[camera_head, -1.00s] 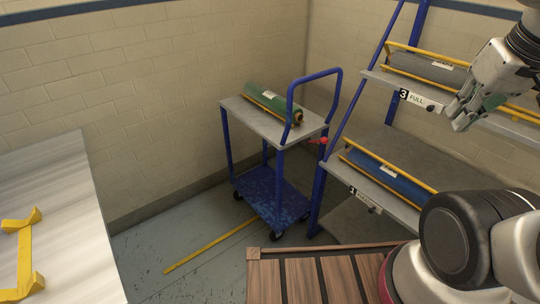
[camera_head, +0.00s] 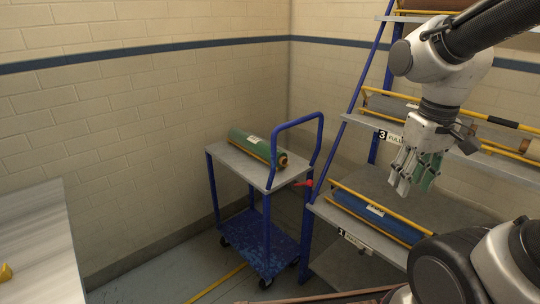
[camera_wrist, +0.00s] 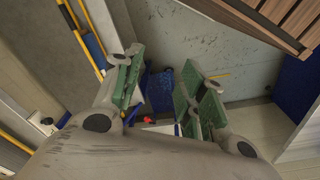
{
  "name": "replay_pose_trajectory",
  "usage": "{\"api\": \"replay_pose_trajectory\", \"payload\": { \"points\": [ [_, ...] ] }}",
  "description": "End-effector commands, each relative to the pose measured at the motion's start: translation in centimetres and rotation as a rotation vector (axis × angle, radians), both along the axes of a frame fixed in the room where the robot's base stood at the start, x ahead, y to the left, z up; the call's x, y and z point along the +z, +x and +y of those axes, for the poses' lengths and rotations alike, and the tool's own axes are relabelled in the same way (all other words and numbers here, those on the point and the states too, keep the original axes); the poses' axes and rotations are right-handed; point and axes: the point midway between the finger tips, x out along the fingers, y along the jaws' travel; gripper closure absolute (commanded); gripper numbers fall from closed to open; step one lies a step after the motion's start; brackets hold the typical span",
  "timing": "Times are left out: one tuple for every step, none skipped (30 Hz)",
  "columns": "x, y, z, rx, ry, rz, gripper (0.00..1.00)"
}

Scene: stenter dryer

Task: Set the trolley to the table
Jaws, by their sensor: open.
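The trolley (camera_head: 247,163) has a grey top, a blue frame, a blue lower deck and casters. It stands near the wall corner, with its blue push handle (camera_head: 299,123) toward the rack. A green roll (camera_head: 257,147) lies on its top. The pale table (camera_head: 38,245) is at the left edge, apart from the trolley. My gripper (camera_head: 414,180) is open and empty, pointing down in front of the rack, right of the handle. In the wrist view, the trolley's blue deck (camera_wrist: 159,88) and a red knob (camera_wrist: 148,119) show between the green finger pads.
The blue rack (camera_head: 484,165) stands close to the trolley's right, with rolls on its shelves. A blue roll (camera_head: 378,215) lies on its lower shelf. A yellow floor line (camera_head: 220,284) runs by the trolley. Floor shows between the trolley and the table.

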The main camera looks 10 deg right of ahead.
Motion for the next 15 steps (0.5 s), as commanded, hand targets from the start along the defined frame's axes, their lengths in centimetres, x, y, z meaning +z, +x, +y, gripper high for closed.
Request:
{"api": "replay_pose_trajectory", "payload": {
  "points": [
    [-1.9,0.8,0.5,0.025,-0.01,0.062,0.59],
    [-2.9,1.5,0.8,0.039,-0.015,0.08,0.59],
    [-4.4,2.5,1.3,0.056,-0.019,0.096,0.59],
    [-5.6,3.4,1.7,0.07,-0.023,0.1,0.59],
    [-6.7,4.3,2.1,0.084,-0.026,0.101,0.59],
    [-8.4,5.5,2.6,0.103,-0.028,0.095,0.59],
    [-9.7,6.5,3.1,0.119,-0.029,0.086,0.59],
    [-11.0,7.5,3.6,0.134,-0.029,0.074,0.59],
    [-12.9,8.9,4.3,0.154,-0.026,0.052,0.59],
    [-14.3,9.9,4.9,0.17,-0.023,0.032,0.59],
    [-15.7,11.0,5.5,0.185,-0.019,0.007,0.59],
    [-17.6,12.4,6.4,0.206,-0.01,-0.031,0.59],
    [-19.0,13.5,7.2,0.222,-0.002,-0.064,0.59],
    [-20.4,14.5,7.9,0.238,0.008,-0.101,0.59],
    [-22.2,16.0,9.0,0.259,0.024,-0.156,0.59]
  ]
}}
